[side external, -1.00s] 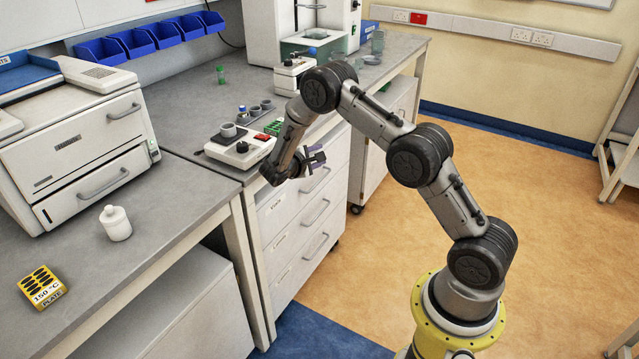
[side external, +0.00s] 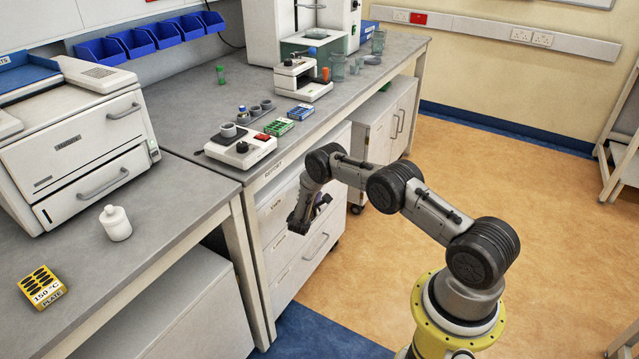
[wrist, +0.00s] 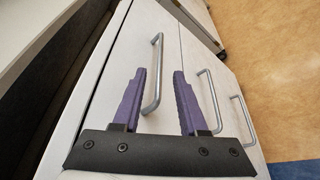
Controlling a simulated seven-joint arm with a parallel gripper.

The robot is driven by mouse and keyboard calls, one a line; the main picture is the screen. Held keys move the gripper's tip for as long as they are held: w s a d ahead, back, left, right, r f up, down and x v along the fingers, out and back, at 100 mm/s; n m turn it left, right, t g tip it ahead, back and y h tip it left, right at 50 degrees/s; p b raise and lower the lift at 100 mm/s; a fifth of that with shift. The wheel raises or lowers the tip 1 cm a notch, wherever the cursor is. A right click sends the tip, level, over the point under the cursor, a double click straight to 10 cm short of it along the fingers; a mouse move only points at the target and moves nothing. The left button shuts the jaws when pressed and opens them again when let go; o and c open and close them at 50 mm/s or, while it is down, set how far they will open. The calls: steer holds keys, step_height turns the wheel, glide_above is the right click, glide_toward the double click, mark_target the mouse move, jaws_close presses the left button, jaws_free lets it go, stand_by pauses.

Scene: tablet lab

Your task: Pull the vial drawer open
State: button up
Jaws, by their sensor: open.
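The bench drawer unit has three stacked drawers, all looking shut. The top drawer (side external: 268,217) has a small label that seems to read "Vials", too small to be sure. My gripper (side external: 322,202) is in front of the unit in the side view, with my arm hiding the top handle. In the wrist view its two purple fingers (wrist: 158,74) are open and empty. The top drawer's grey bar handle (wrist: 159,50) appears between and beyond the fingertips. I cannot tell whether a finger touches it. The other two handles (wrist: 211,92) (wrist: 243,118) lie to the right.
The bench top above holds a white hotplate device (side external: 241,147), a green rack (side external: 279,127) and a blue rack (side external: 301,112). A white oven-like machine (side external: 80,140) stands on the left bench. The floor (side external: 480,190) before the drawers is clear.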

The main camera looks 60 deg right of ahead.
steer(key=x, duration=0.7)
steer(key=shift+d, duration=0.2)
steer(key=shift+w, duration=0.1)
jaws_close()
steer(key=shift+f, duration=0.1)
stand_by(1.0)
